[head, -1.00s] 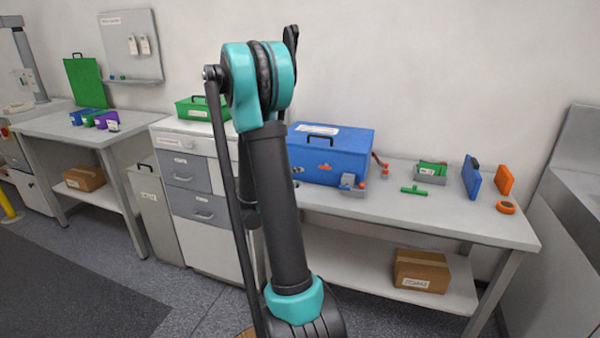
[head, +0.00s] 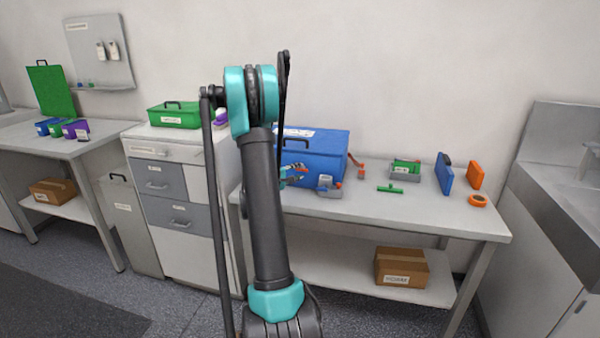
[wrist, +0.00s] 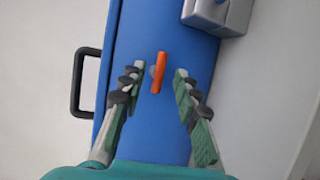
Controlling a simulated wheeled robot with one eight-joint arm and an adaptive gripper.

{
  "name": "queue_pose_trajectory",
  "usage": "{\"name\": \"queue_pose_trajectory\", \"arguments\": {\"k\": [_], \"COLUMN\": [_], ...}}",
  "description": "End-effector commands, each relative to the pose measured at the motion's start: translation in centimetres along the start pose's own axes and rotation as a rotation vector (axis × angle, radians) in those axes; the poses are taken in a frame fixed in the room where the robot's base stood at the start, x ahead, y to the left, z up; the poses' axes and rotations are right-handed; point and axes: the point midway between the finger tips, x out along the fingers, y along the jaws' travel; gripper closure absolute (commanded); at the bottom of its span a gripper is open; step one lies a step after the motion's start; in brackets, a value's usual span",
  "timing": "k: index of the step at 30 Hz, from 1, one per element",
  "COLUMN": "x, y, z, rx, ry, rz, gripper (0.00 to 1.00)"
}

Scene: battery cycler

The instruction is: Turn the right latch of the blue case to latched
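The blue case (head: 327,150) stands on the right table with a black handle on its lid. In the wrist view its blue front (wrist: 150,120) fills the middle, turned sideways, with the handle at left. The right latch (wrist: 160,60) is a small orange bar on that front, lying roughly along the case's long side. My gripper (wrist: 157,76) is open, with one finger on each side of the latch and no clear contact. In the head view my gripper (head: 293,172) shows partly behind my arm, close before the case front. The left latch is not visible.
A grey holder (head: 328,183) stands before the case's right end; it also shows in the wrist view (wrist: 218,14). A green T-shaped piece (head: 390,189), a grey tray (head: 405,176), a blue panel (head: 444,174) and an orange ring (head: 478,200) lie further right. Drawers (head: 170,180) stand left.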

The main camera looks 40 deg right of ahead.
Motion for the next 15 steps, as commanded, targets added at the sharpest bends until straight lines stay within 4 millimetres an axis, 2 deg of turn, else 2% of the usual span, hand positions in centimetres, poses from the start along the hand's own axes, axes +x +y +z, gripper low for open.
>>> {"name": "queue_pose_trajectory", "arguments": {"k": [3, 6, 15], "x": [1.3, 1.9, 2.1], "y": [0.0, 0.0, 0.0], "z": [0.0, 0.0, 0.0], "rx": [0.000, 0.000, -0.001], "ry": [-0.001, 0.000, 0.001], "rz": [0.000, 0.000, 0.000], "gripper": [0.68, 0.68, 0.68]}}
